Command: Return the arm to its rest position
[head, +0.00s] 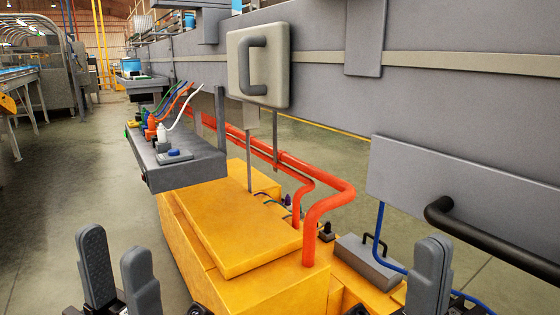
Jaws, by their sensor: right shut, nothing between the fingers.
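My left gripper (119,258) is at the bottom left of the head view. Its two grey fingers point up with a gap between them, and nothing is held. My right gripper (435,262) is at the bottom right, in front of the yellow machine base. Its grey fingers are together and hold nothing. Both wrists are cut off by the lower edge, so most of each arm is hidden.
A yellow machine base (235,230) stands ahead, with a red pipe rail (335,190) above it. A grey shelf (185,172) with cables juts out left. A panel with a black handle (500,240) is at the right. Floor (60,190) is free at left.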

